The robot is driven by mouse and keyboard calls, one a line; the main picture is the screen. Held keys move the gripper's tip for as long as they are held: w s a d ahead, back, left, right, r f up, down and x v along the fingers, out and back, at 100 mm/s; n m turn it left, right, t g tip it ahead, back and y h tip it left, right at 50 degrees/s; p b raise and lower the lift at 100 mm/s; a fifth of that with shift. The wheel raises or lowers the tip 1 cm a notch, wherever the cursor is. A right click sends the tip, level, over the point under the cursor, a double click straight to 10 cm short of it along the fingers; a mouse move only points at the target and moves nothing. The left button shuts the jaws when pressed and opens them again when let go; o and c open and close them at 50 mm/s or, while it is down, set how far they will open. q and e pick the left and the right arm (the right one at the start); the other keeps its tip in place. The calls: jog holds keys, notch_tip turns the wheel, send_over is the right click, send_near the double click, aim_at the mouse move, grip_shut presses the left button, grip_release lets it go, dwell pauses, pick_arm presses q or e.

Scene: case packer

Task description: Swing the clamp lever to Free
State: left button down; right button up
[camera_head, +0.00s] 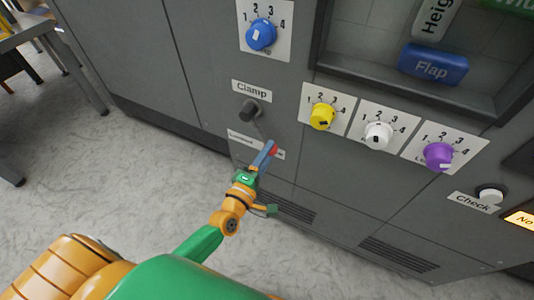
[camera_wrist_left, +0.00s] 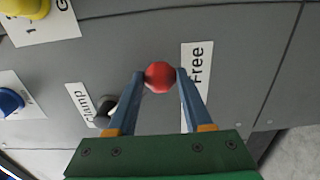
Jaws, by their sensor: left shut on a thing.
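The clamp lever has a dark pivot (camera_head: 250,110) on the grey machine front, just below the "Clamp" label (camera_head: 252,90). Its thin rod points down and slightly right to a red ball knob (camera_head: 273,149). My left gripper (camera_head: 270,152) is shut on this red knob. In the left wrist view the knob (camera_wrist_left: 160,77) sits between the two blue fingertips (camera_wrist_left: 160,75). The "Free" label (camera_wrist_left: 196,68) is close beside the knob there, partly behind a finger. In the head view a white label strip (camera_head: 241,139) below the pivot is too small to read. My right gripper is not in view.
A blue dial (camera_head: 261,35) is above the lever. Yellow (camera_head: 322,116), white (camera_head: 378,135) and purple (camera_head: 438,155) dials and a Check button (camera_head: 490,194) lie to the right. A recess with a blue "Flap" block (camera_head: 433,65) is above them.

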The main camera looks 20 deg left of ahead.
pick_arm(q)
jog(key=shift+w+a+r, duration=0.1)
jog(key=shift+a+r, duration=0.05)
jog(key=shift+r, duration=0.05)
jog(key=shift+c, duration=1.5)
grip_release()
jog(key=shift+a+f, duration=0.1)
jog(key=s, duration=0.7)
jog(key=shift+a, duration=0.3)
jog(key=shift+s, duration=0.1)
